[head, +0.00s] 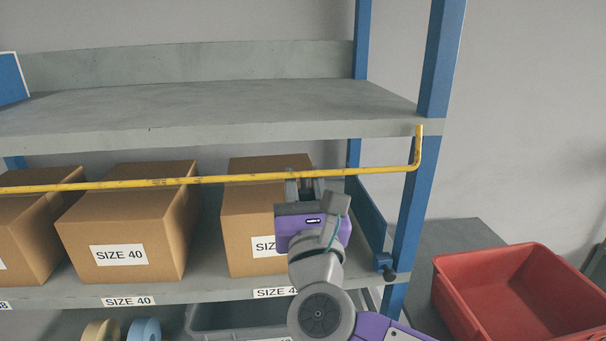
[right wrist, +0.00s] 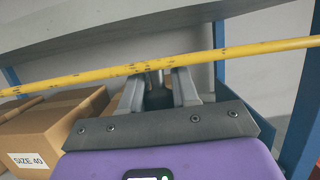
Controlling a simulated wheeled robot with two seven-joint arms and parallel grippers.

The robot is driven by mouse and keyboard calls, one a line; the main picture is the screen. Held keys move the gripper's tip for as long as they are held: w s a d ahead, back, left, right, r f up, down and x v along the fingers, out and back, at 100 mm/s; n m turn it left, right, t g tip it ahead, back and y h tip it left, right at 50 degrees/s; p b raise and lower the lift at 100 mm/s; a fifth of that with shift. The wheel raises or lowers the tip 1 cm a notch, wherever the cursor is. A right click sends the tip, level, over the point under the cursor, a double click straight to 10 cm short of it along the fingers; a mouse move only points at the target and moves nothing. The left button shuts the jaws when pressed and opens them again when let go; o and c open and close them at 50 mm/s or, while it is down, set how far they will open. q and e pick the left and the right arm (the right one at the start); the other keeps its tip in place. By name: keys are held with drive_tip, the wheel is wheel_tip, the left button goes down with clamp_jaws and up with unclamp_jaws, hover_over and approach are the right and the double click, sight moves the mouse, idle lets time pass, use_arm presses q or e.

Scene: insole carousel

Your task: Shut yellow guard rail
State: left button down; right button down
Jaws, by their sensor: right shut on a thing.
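The yellow guard rail (head: 150,183) runs across the front of the middle shelf in the head view, above the boxes. Its right end bends up to the upper shelf edge beside the blue post. My right gripper (head: 305,178) is shut on the rail, near its right end and in front of a cardboard box. In the right wrist view the rail (right wrist: 110,72) crosses the fingers (right wrist: 160,88) of this gripper. The rail slopes up to the right there. A dark latch-like knob (head: 388,272) sits low on the right post. My left gripper is not in view.
Cardboard boxes (head: 128,222) labelled SIZE 40 stand on the middle shelf (head: 200,289) behind the rail. The upper shelf (head: 210,105) is mostly bare, with a blue item (head: 11,80) at left. A red crate (head: 490,295) stands at right. A grey bin and rolls are below.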

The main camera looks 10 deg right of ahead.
sight(305, 181)
drive_tip(key=shift+s+r+g+p, duration=0.3)
drive_tip(key=shift+s+g+p, duration=0.45)
drive_tip(key=shift+p, duration=1.05)
drive_tip(key=shift+s+r+g+p, duration=0.25)
drive_tip(key=shift+s+g+p, duration=0.45)
drive_tip(key=shift+p, duration=1.05)
drive_tip(key=shift+s+r+g+p, duration=0.4)
drive_tip(key=shift+g+p, duration=0.65)
drive_tip(key=shift+p, duration=0.75)
drive_tip(key=shift+s+f+g+p, duration=0.15)
drive_tip(key=shift+s+g+p, duration=0.3)
drive_tip(key=shift+p, duration=0.45)
drive_tip(key=shift+w, duration=0.1)
